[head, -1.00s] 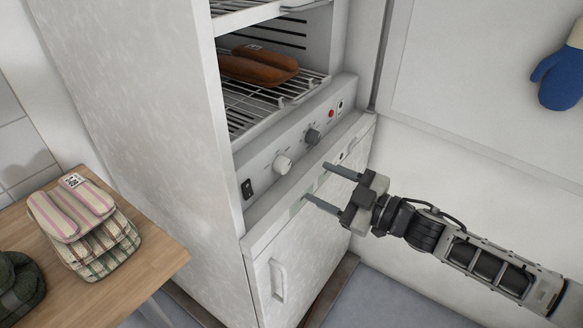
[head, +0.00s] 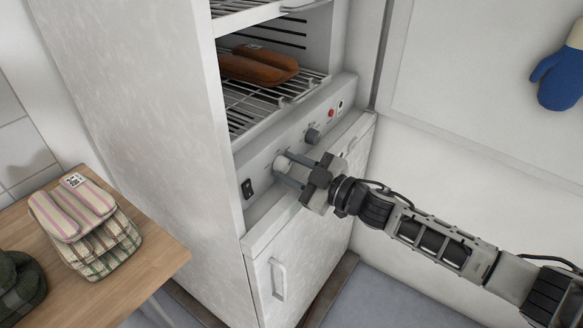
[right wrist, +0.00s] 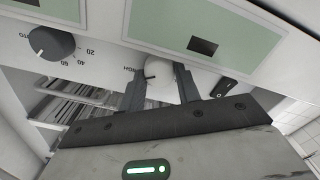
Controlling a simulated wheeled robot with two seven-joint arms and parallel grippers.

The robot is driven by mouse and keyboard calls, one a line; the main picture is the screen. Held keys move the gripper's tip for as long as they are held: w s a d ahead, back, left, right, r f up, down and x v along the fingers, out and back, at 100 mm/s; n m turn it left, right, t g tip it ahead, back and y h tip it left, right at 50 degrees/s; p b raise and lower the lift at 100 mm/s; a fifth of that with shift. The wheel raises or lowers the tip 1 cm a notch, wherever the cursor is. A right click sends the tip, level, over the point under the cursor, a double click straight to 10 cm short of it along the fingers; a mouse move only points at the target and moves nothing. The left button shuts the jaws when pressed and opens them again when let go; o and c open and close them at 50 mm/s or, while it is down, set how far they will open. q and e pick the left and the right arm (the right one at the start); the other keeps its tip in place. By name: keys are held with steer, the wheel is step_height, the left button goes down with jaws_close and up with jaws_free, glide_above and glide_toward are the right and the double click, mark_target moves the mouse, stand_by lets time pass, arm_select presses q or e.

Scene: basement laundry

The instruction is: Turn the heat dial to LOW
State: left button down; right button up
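The heat dial (head: 281,162) is a white round knob on the control panel of the tall white cabinet. In the right wrist view the heat dial (right wrist: 162,77) shows a dark pointer line on its left side, towards the printed word HIGH. My right gripper (head: 287,168) is at the panel, one finger on each side of the knob. In the right wrist view the right gripper (right wrist: 161,90) has its fingers narrowed against the knob's sides, with no clear gap. The LOW marking cannot be made out. My left gripper is not in view.
A dark dial (head: 312,136) with numbers, a red light (head: 331,113) and a black switch (head: 247,188) are on the same panel. Brown mitts (head: 258,68) lie on the rack above. A wooden table (head: 150,262) with striped cloth pads (head: 75,210) stands at left.

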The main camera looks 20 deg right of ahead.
steer(key=shift+c, duration=0.3)
steer(key=shift+n, duration=0.3)
steer(key=n, duration=0.4)
steer(key=shift+a+f, duration=0.1)
steer(key=n, duration=0.5)
steer(key=shift+f+b, duration=0.1)
steer(key=shift+b, duration=0.2)
steer(key=shift+s+n, duration=0.1)
steer(key=shift+n, duration=0.9)
steer(key=o, duration=1)
